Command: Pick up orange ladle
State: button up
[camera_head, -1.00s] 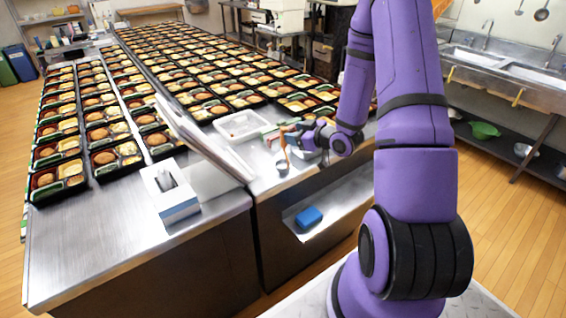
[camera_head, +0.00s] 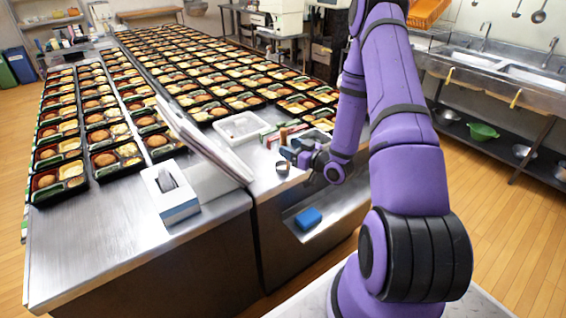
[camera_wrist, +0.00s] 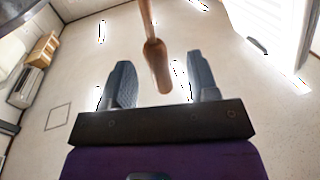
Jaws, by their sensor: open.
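The orange ladle shows in the wrist view as an orange-brown handle (camera_wrist: 157,66), its end between my open fingers with clear space on both sides. In the head view a small metal cup (camera_head: 282,168), which looks like the ladle's bowl, is at the front edge of the steel counter; its handle is hard to make out there. My gripper (camera_head: 289,153) is just above and right of this cup, open and empty. Both grey fingers of my gripper (camera_wrist: 159,75) show in the wrist view. Whether either touches the handle cannot be told.
A white box (camera_head: 180,211) stands on the left counter. Rows of filled bento trays (camera_head: 115,160) cover the counters. A blue item (camera_head: 308,218) lies on the shelf below.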

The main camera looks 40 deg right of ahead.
jog(key=shift+d+r+x, duration=0.1)
jog(key=shift+x, duration=1.25)
jog(key=shift+d+r+x, duration=0.1)
jog(key=shift+d+x, duration=0.05)
jog(key=shift+x, duration=1.2)
jog(key=shift+c, duration=0.2)
grip_shut()
